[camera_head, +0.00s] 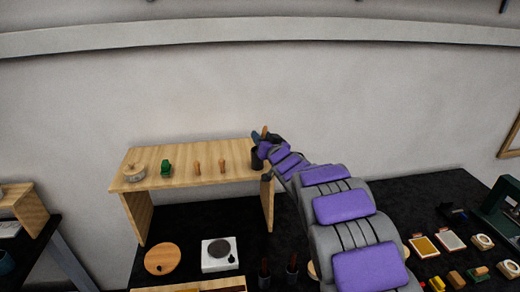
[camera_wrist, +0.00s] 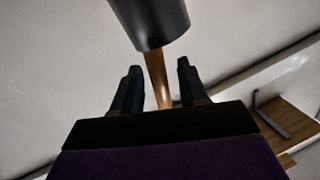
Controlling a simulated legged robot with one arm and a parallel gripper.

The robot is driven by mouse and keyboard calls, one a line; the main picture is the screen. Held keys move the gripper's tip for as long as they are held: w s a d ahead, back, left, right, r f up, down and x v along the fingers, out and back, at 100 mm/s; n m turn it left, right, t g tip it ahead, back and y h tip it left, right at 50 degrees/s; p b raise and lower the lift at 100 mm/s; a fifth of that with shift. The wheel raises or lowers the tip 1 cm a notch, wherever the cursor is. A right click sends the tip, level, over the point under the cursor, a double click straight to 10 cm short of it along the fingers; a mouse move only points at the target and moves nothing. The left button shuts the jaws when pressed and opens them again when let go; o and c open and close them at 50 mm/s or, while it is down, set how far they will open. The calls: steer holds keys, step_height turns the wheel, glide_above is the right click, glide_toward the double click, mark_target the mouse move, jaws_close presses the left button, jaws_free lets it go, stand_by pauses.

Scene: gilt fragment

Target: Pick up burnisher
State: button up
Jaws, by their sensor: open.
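A slim wooden handle (camera_wrist: 157,75), which I take to be the burnisher, shows between my gripper's two dark fingers (camera_wrist: 157,67) in the wrist view. The fingers are apart, with a gap on each side of the handle. One end of the handle meets a dark cylindrical holder (camera_wrist: 150,25); what lies inside is hidden. In the head view the handle (camera_head: 265,132) sticks up at the right end of the wooden shelf (camera_head: 185,152), beside my gripper (camera_head: 268,142). My gripper partly hides the dark holder (camera_head: 256,160) there.
On the shelf stand a lidded jar (camera_head: 134,172), a green item (camera_head: 166,167) and two small wooden-handled items (camera_head: 196,167) (camera_head: 223,165). The black table (camera_head: 190,222) below holds a white device (camera_head: 219,254) and a round wooden board (camera_head: 162,258). A wall rises behind.

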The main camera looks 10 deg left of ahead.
jaws_close()
stand_by(0.3)
